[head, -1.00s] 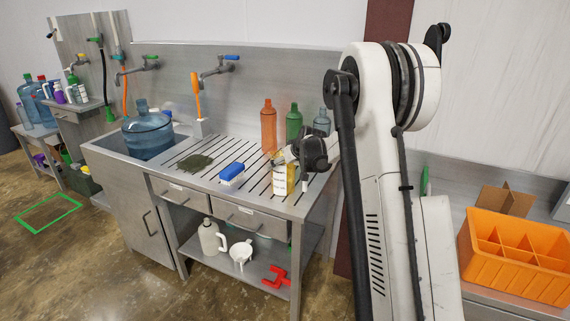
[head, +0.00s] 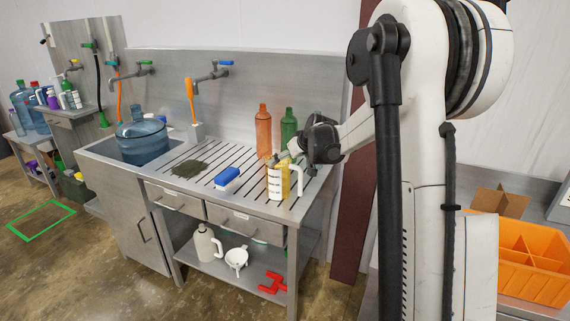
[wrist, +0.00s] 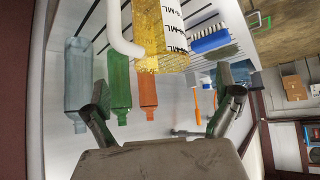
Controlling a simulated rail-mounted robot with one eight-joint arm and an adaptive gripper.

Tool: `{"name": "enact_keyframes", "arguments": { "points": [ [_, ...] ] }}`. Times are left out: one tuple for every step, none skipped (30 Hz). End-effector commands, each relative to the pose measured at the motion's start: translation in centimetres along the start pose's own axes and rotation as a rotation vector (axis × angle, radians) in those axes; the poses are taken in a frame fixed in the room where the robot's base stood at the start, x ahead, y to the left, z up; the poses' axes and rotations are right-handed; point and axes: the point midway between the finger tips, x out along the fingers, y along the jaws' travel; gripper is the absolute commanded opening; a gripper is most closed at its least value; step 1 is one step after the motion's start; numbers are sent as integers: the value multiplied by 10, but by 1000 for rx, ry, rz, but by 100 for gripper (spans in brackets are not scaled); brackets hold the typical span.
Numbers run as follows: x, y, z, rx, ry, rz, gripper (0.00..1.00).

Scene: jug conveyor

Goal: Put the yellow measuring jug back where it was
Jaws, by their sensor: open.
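The yellow measuring jug (head: 286,182) stands upright on the slotted drainboard (head: 212,187), near its front right. It has a white label and a pale handle. In the wrist view the jug (wrist: 160,35) shows at the top, its handle on the left and its upper end cut off. My gripper (head: 290,155) is just behind and to the right of the jug in the head view. In the wrist view my gripper (wrist: 160,88) has its fingers wide apart with nothing between them; the jug lies beyond the fingertips.
An orange bottle (head: 263,132) and a green bottle (head: 288,128) stand behind the jug; a bluish bottle (wrist: 77,85) shows beside them. A blue brush (head: 227,178) and green cloth (head: 189,169) lie left. A large blue bottle (head: 142,138) sits in the sink. An orange crate (head: 535,285) is at right.

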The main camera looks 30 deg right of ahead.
Motion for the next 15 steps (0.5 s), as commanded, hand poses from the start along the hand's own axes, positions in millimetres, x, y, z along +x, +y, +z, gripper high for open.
{"name": "enact_keyframes", "arguments": {
  "points": [
    [-7,0,0,0,0,0,97],
    [-10,0,0,0,0,0,97],
    [-13,0,0,0,0,0,97],
    [-16,0,0,-1,0,0,97],
    [-18,0,0,-1,0,0,97],
    [-20,0,0,-1,0,0,97],
    [-22,0,0,-1,0,0,97],
    [-22,0,0,-1,0,0,97],
    [-24,0,0,-1,0,0,97],
    [-24,0,0,-1,0,-1,97],
    [-24,0,0,-1,0,-1,97],
    [-25,-1,0,-1,-1,-1,97],
    [-27,-3,0,-1,-1,-1,97],
    [-29,-5,0,-1,-2,-2,97],
    [-33,-9,0,-1,-5,-3,97]
  ]
}}
